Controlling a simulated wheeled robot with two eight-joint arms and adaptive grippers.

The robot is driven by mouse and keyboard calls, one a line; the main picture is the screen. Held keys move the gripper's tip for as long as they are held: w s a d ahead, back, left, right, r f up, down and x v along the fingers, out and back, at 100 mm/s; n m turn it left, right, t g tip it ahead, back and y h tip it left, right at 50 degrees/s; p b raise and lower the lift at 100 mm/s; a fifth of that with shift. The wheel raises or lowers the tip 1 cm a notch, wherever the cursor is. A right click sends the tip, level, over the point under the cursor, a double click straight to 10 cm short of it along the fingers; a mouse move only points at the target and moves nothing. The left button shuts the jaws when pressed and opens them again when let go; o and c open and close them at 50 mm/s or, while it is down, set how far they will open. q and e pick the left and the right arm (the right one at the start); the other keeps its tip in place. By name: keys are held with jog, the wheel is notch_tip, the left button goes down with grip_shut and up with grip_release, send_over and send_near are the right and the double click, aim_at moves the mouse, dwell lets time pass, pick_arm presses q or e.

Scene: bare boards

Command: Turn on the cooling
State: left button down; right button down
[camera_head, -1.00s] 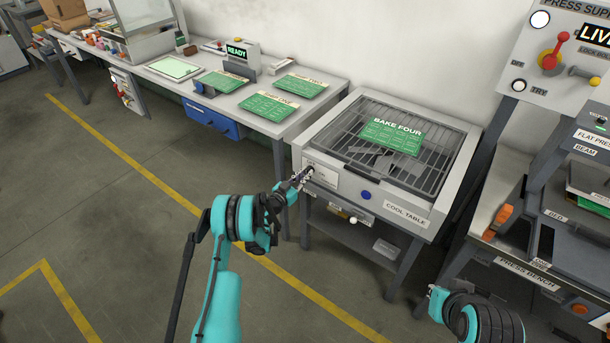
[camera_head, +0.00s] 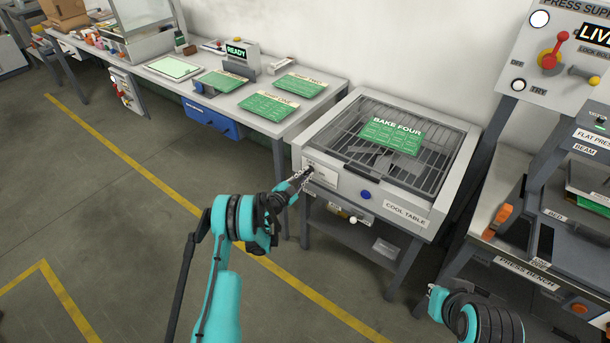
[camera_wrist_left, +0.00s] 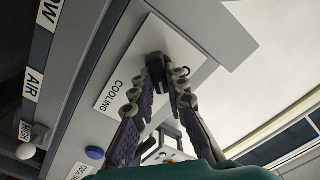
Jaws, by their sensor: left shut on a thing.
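The cool table (camera_head: 405,212) stands right of centre in the head view, with a white plate at its left front. In the left wrist view this plate (camera_wrist_left: 118,92) reads COOLING and carries a small black switch (camera_wrist_left: 156,64). My left gripper (camera_head: 308,174) is at the plate. In the left wrist view its fingers (camera_wrist_left: 169,76) are shut on the black switch, and their tips partly hide it. The switch's exact position is hard to tell.
A blue button (camera_head: 365,195) is on the table's front, right of the plate. A green BAKE FOUR board (camera_head: 391,136) lies on the rack. The press bench (camera_head: 530,274) stands to the right, and a bench with green boards (camera_head: 268,106) to the left. Open floor lies in front.

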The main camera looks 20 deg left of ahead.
pick_arm(q)
jog(key=m, duration=0.4)
jog(key=shift+f+m, duration=0.1)
jog(key=shift+m, duration=0.2)
jog(key=shift+d+f+m, duration=0.1)
jog(key=shift+m, duration=2.5)
jog(key=c, duration=1.5)
grip_release()
jog(key=shift+c, duration=0.2)
jog(key=shift+s, duration=0.1)
jog(key=v, duration=0.7)
jog(key=shift+s, duration=0.15)
